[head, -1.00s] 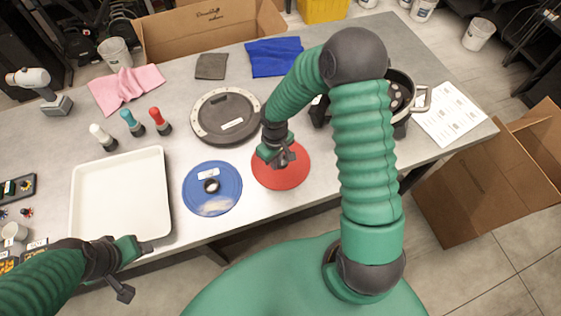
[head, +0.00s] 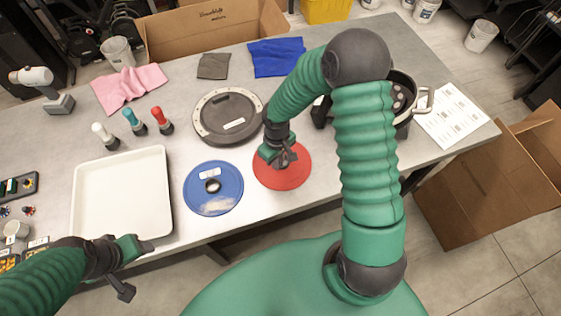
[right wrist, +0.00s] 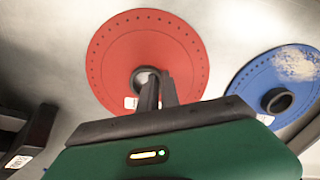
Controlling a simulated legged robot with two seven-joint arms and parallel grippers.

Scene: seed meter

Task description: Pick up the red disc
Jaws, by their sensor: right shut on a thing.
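The red disc (head: 285,174) lies on the table below my right gripper (head: 284,158). In the right wrist view the red disc (right wrist: 120,52) shows nearly whole, with a ring of small holes near its rim and a dark hub at its middle. The fingers of my right gripper (right wrist: 157,88) are close together at that hub and shut on it. The fingers hide part of the hub. My left gripper (head: 136,268) is at the table's front edge, left of the discs and away from them; its fingers are apart.
A blue disc (head: 227,204) lies left of the red one; it also shows in the right wrist view (right wrist: 250,82). A white tray (head: 120,195) stands further left. A round dark plate (head: 215,125) lies behind, and a black pot-like meter (head: 402,112) stands right.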

